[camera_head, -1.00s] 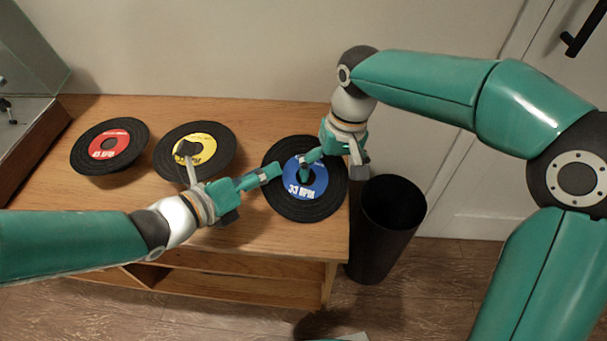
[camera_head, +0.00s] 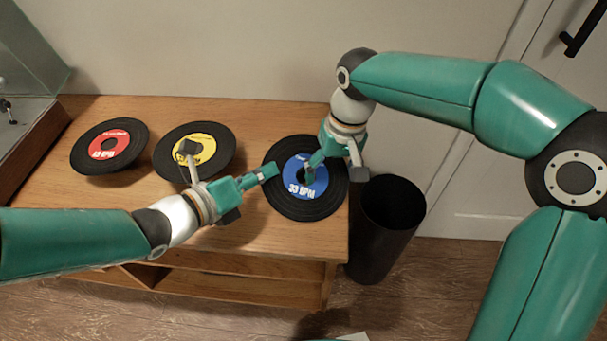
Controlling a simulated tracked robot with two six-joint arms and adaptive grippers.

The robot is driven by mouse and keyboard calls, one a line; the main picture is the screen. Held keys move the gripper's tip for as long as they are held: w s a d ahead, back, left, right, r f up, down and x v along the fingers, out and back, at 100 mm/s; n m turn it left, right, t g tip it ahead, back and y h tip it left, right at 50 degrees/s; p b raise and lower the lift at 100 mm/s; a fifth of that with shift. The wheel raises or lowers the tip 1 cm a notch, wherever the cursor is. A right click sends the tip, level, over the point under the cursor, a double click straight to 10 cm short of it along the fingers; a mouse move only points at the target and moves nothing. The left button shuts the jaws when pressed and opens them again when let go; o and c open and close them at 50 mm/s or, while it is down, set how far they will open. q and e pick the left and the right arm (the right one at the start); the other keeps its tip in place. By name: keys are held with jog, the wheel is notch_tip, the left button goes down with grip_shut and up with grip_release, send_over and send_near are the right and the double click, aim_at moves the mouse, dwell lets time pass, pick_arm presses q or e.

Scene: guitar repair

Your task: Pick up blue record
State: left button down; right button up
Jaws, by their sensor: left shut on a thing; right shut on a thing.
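The blue record (camera_head: 296,205), black with a blue centre label, lies at the right end of the wooden cabinet top. My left gripper (camera_head: 275,171) reaches in from the left and is shut on the left rim of the blue record. My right gripper (camera_head: 311,172) comes down from above right and is shut on the blue record near its label. Its fingers cover the upper part of the label. The exact contact under the fingers of both grippers is hidden.
A yellow-label record (camera_head: 222,160) and a red-label record (camera_head: 128,150) lie further left on the wooden cabinet (camera_head: 120,220). A black bin (camera_head: 385,240) stands beside the cabinet's right end. A glass case (camera_head: 25,60) is at the far left.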

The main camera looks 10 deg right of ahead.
pick_arm(q)
jog(key=shift+f, duration=0.1)
notch_tip(320, 180, up, 5)
jog(key=p, duration=0.5)
jog(key=shift+s, duration=0.1)
pick_arm(e)
notch_tip(320, 180, up, 5)
jog(key=shift+w+r, duration=0.1)
pick_arm(q)
jog(key=shift+f, duration=0.1)
